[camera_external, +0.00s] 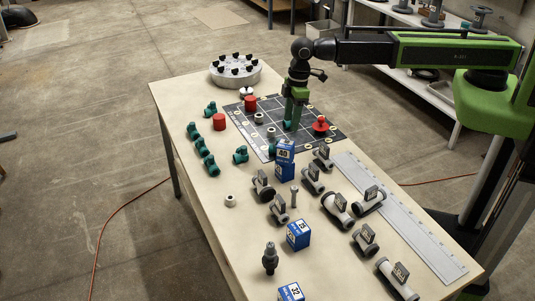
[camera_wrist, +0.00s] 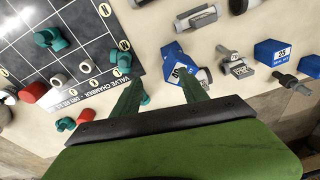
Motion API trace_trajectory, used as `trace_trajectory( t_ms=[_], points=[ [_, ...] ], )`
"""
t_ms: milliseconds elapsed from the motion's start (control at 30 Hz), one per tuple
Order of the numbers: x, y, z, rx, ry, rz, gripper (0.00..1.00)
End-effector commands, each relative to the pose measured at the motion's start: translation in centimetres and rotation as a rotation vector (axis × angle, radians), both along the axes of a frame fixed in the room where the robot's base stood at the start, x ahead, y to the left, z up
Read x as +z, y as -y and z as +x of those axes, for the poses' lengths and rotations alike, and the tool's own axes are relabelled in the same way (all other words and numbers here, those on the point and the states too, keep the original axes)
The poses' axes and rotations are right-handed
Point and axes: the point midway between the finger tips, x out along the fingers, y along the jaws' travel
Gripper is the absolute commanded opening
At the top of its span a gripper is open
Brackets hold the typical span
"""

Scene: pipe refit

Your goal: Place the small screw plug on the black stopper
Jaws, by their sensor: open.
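My gripper (camera_external: 291,122) points down above the dark grid mat (camera_external: 251,112) in the external view. In the wrist view its two green fingers (camera_wrist: 160,92) are spread apart with nothing held between them. I cannot tell for sure which piece is the small screw plug. A slim grey bolt-like piece (camera_external: 294,196) stands upright near the blue boxes. A dark stepped fitting (camera_external: 269,258) stands nearer the front of the table. Black knobs (camera_external: 235,68) sit on a round grey block at the far end; I cannot tell whether any is the black stopper.
Red cylinders (camera_external: 219,122), a red flanged piece (camera_external: 320,125) and teal fittings (camera_external: 205,163) stand on or around the mat. Blue boxes (camera_external: 298,235) and several labelled grey pipe pieces (camera_external: 338,208) crowd the right and front. The table's left front strip is clear.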

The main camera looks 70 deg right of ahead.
Motion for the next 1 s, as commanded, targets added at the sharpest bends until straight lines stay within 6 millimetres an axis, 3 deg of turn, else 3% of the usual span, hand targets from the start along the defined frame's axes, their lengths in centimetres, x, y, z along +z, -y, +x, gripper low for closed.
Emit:
trace_trajectory(
  t_ms=[33,100,200,300,433,667,767,900,1000],
  points=[
    [-0.1,6.5,-1.8,-0.107,-0.016,-0.011,0.51],
    [-0.1,13.8,-3.7,-0.253,-0.041,-0.028,0.51],
    [-0.2,21.9,-7.0,-0.434,-0.073,-0.048,0.51],
    [-0.2,26.9,-9.7,-0.559,-0.097,-0.061,0.51],
    [-0.2,29.4,-11.1,-0.628,-0.11,-0.069,0.51],
    [-0.2,29.5,-10.9,-0.63,-0.111,-0.069,0.51],
    [-1.4,29.4,-10.9,-0.629,-0.111,-0.069,0.51],
    [-4.5,29.4,-10.9,-0.628,-0.11,-0.069,0.51],
    [-4.2,29.4,-10.9,-0.628,-0.11,-0.069,0.51]
  ],
)
